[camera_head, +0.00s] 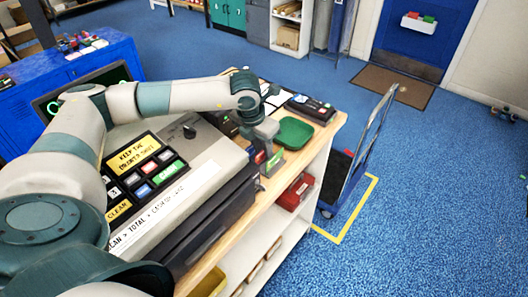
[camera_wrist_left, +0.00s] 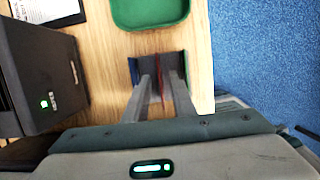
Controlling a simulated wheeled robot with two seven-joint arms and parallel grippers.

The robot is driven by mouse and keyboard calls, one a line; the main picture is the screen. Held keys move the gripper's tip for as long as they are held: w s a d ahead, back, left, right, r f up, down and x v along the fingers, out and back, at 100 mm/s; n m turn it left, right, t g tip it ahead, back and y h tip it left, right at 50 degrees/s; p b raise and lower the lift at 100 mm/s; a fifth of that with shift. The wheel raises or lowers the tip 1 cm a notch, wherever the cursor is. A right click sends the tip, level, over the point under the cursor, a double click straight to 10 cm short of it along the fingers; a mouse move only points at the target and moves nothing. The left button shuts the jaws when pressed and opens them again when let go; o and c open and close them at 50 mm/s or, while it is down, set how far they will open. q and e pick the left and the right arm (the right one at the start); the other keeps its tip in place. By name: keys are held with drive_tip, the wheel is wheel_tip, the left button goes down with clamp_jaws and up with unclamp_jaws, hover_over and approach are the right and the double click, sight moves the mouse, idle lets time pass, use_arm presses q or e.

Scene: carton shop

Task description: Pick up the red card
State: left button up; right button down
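The red card (camera_wrist_left: 160,72) shows nearly edge-on as a thin upright red strip in the left wrist view. My left gripper (camera_wrist_left: 160,82) has its two fingers apart, one on each side of the card, with a visible gap on both sides. In the head view my left gripper (camera_head: 267,142) points down over the right part of the wooden counter, just left of the green tray. The card itself I cannot make out clearly in the head view. My right gripper is not in view.
A green tray (camera_head: 294,133) lies close by on the wooden counter (camera_head: 318,146). A dark box-shaped device (camera_wrist_left: 40,75) stands left of the gripper. The counter edge is close on the right, with blue floor beyond. A trolley (camera_head: 350,165) stands to the right.

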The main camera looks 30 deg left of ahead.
use_arm(q)
drive_tip(key=shift+c, duration=0.7)
clamp_jaws()
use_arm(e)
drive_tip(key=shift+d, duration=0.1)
